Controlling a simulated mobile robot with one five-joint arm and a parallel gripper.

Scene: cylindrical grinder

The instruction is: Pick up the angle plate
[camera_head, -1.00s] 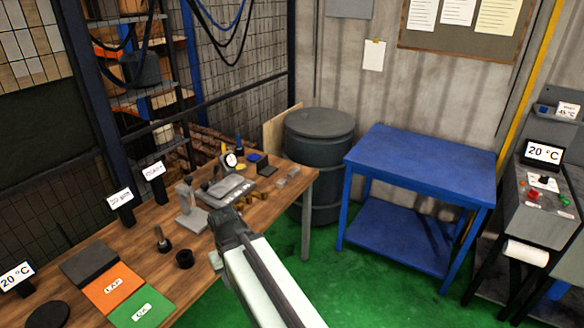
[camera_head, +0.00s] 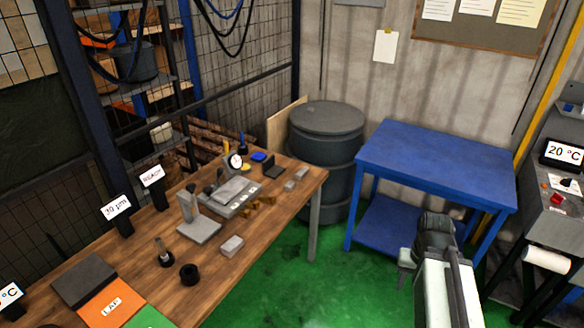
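A grey L-shaped piece with a flat base and an upright (camera_head: 199,230) stands on the wooden bench, left of centre. A smaller dark piece with a raised back (camera_head: 275,171) lies near the bench's far end. Either might be the angle plate; I cannot tell which at this size. My gripper (camera_head: 436,228) is over the green floor in front of the blue table, well right of the bench and apart from both pieces. Its fingers are seen from behind and above, so their opening is hidden. I see nothing held in it.
The wooden bench (camera_head: 133,249) also bears a dial gauge (camera_head: 236,162), a grey block (camera_head: 232,246), a black ring (camera_head: 189,274) and several small parts. A dark drum (camera_head: 327,150) stands behind its far end. The blue table (camera_head: 437,162) has a bare top. Green floor lies between.

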